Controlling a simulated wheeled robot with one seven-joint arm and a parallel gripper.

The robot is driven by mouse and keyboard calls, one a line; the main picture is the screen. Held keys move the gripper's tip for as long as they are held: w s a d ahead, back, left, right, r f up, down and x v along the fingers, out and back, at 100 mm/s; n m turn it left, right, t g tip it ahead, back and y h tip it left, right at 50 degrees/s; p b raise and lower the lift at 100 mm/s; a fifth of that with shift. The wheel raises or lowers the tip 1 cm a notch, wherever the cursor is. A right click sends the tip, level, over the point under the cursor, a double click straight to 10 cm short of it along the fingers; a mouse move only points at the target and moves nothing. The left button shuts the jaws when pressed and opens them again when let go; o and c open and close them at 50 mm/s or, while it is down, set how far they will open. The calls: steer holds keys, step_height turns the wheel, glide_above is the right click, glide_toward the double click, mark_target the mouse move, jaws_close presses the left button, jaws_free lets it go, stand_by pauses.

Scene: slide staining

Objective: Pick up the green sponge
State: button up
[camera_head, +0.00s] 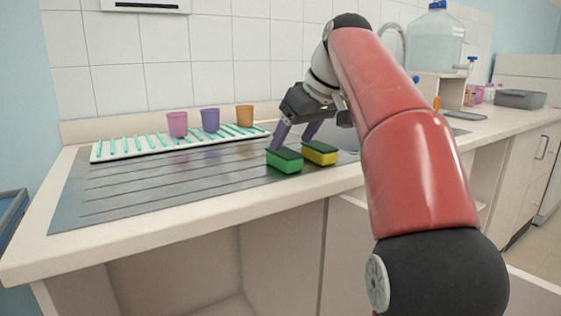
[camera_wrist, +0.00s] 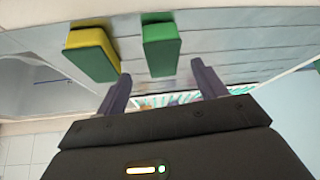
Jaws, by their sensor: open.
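The green sponge (camera_head: 284,162) has a dark top and lies on the metal drainboard, just left of the yellow sponge (camera_head: 320,153). My gripper (camera_head: 293,138) is above and behind the two sponges, its fingers pointing down and spread apart, with nothing visible between them. In the wrist view, the green sponge (camera_wrist: 161,48) lies ahead of the open gripper (camera_wrist: 156,80), roughly in line with the gap between the fingers. The yellow sponge (camera_wrist: 93,52) lies to its left there, ahead of the left finger. In the head view, the fingertips are partly hidden behind the sponges.
The ribbed metal drainboard (camera_head: 130,190) is clear to the left of the sponges. A white rack (camera_head: 110,151) with teal strips lies behind, with pink (camera_head: 177,124), purple (camera_head: 210,120) and orange (camera_head: 245,116) cups. A large bottle (camera_head: 436,40) stands at the back right.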

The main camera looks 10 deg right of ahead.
mark_target(285, 151)
steer(key=b+x, duration=0.1)
steer(key=x, duration=0.4)
steer(key=shift+a, duration=0.2)
steer(key=shift+c, duration=0.4)
steer(key=c, duration=1.1)
steer(key=shift+o, duration=0.2)
